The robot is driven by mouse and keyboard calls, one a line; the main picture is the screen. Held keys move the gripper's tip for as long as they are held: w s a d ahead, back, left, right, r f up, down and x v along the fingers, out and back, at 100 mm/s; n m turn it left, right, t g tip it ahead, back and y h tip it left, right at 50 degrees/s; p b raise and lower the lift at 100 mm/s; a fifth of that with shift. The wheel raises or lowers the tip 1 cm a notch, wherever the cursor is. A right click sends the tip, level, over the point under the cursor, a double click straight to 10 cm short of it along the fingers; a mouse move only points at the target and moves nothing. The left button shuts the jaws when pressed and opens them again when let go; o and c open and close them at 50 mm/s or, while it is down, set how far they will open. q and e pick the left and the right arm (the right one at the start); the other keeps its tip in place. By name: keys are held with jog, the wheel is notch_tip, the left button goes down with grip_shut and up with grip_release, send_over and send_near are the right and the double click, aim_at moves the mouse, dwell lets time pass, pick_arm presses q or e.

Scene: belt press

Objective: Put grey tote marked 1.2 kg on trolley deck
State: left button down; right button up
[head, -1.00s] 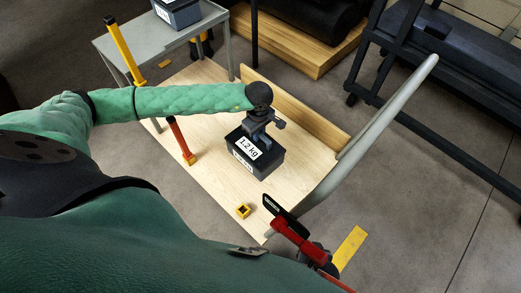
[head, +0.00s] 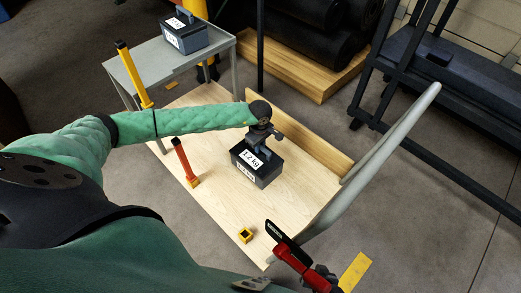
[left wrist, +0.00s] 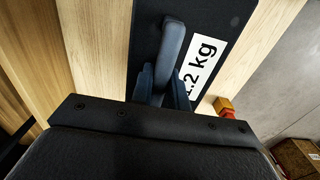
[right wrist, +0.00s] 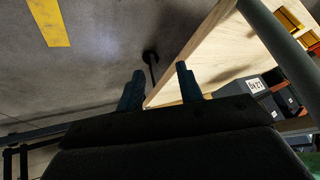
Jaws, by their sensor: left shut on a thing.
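The dark grey tote marked 1.2 kg (head: 268,174) is over the pale wooden trolley deck (head: 215,205), close to the raised wooden side board. My left gripper (head: 262,143) is shut on its top handle, which also shows between the fingers in the left wrist view (left wrist: 172,55). The tote looks upright and at or just above the deck; I cannot tell whether it touches. My right gripper (right wrist: 160,88) is open and empty in the right wrist view, its fingers apart near the deck's corner.
A second labelled tote (head: 184,36) stands on a grey table (head: 135,72). On the deck are an orange-red post (head: 184,160) and a small yellow block (head: 245,235). A grey trolley handle (head: 395,130) curves along the right. A red and black item (head: 288,255) is near the front.

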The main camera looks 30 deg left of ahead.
pick_arm(q)
jog(key=shift+w+a+f, duration=0.3)
jog(key=shift+w+a, duration=0.1)
jog(key=shift+w, duration=0.35)
jog(key=shift+f+p, duration=0.3)
jog(key=shift+f, duration=1.65)
pick_arm(e)
jog(key=r, duration=0.3)
jog(key=shift+w, duration=0.2)
pick_arm(q)
jog(key=shift+f, duration=0.1)
pick_arm(e)
jog(key=shift+f, duration=0.15)
pick_arm(q)
jog(key=c, duration=1.4)
grip_release()
jog(key=shift+s+f, duration=0.1)
jog(key=shift+o, duration=0.2)
pick_arm(e)
jog(key=shift+s+f, duration=0.2)
jog(key=shift+f, duration=0.25)
